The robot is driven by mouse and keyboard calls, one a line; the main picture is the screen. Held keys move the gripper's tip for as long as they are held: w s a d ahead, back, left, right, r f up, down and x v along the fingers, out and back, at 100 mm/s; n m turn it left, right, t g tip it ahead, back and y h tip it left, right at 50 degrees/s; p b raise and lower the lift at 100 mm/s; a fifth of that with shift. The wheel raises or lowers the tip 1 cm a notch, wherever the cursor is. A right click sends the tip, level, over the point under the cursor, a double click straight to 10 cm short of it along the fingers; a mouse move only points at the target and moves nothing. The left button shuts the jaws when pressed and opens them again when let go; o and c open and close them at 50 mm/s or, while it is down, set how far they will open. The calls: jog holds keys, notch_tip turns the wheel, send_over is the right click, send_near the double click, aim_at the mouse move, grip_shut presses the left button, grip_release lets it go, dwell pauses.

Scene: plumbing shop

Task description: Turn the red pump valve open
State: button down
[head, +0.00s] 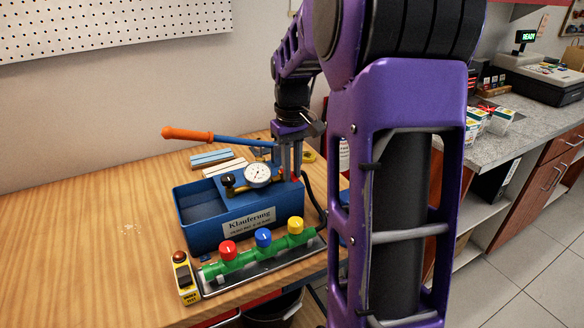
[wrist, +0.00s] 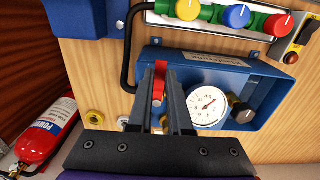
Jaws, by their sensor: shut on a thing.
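The blue test pump (head: 206,228) stands on the wooden bench with its label facing the front. Its red valve handle (wrist: 159,80) shows in the wrist view, upright between the two fingers of my gripper (wrist: 158,88). My gripper is shut on this red handle. In the head view my gripper (head: 291,170) reaches down at the pump's right end, and only a bit of red shows beside the fingers. The round white gauge (head: 258,174) and a black knob (head: 228,180) sit left of it. The gauge (wrist: 207,106) also shows in the wrist view.
A green manifold with red, blue and yellow knobs (head: 263,237) lies in front of the pump. A yellow box with a red button (head: 184,277) stands at its left. The orange-gripped pump lever (head: 188,134) sticks out left. The bench's left side is clear.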

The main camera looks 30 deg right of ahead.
jog(key=shift+d+n, duration=0.1)
jog(key=shift+n, duration=0.2)
jog(key=shift+d+r+n+p, duration=0.15)
jog(key=shift+d+n+p, duration=0.2)
jog(key=shift+n+p, duration=0.55)
jog(key=n, duration=0.1)
jog(key=d+n+p, duration=0.1)
jog(key=n, duration=0.1)
jog(key=shift+w+d, duration=0.2)
jog(key=shift+w, duration=0.15)
jog(key=n, duration=0.1)
jog(key=d+n, duration=0.1)
jog(key=n, duration=0.1)
jog(key=shift+w+p, duration=0.3)
jog(key=shift+w, duration=0.05)
jog(key=w+n, duration=0.1)
jog(key=n, duration=0.1)
jog(key=w+d+n, duration=0.1)
jog(key=n, duration=0.2)
jog(key=w+n, duration=0.1)
jog(key=n, duration=0.2)
jog(key=shift+d, duration=0.2)
jog(key=shift+w+n, duration=0.3)
jog(key=shift+n, duration=0.6)
jog(key=shift+w, duration=0.1)
jog(key=c, duration=0.8)
grip_release()
jog(key=shift+c, duration=0.2)
